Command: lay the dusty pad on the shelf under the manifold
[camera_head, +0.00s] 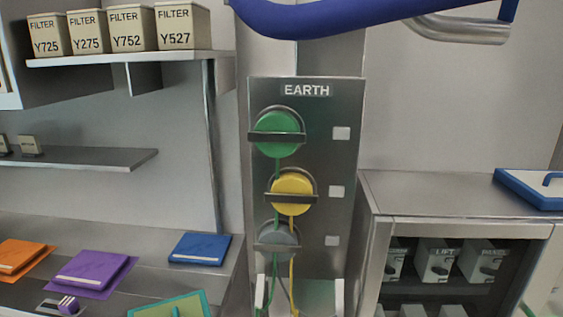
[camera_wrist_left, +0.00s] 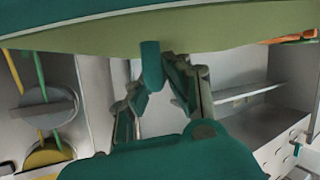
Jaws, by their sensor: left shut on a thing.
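A flat teal-edged, olive-faced pad fills the top of the left wrist view (camera_wrist_left: 150,35), with a short teal handle (camera_wrist_left: 150,68). My left gripper (camera_wrist_left: 155,90) is shut on the pad at this handle. A teal-edged pad (camera_head: 188,299) shows at the bottom edge in the head view, mostly cut off; it looks like the same pad. No part is labelled manifold; a thick blue pipe (camera_head: 320,18) with a steel end crosses the top. A lower wall shelf (camera_head: 85,157) is at the left. My right gripper is not in view.
Orange (camera_head: 22,258), purple (camera_head: 92,272) and blue (camera_head: 200,248) pads lie on the left bench. Filter boxes (camera_head: 127,28) stand on the upper shelf (camera_head: 130,59). The EARTH reel panel (camera_head: 340,160) stands centrally. The right cabinet top (camera_head: 430,190) is clear beside a blue-edged pad (camera_head: 535,188).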

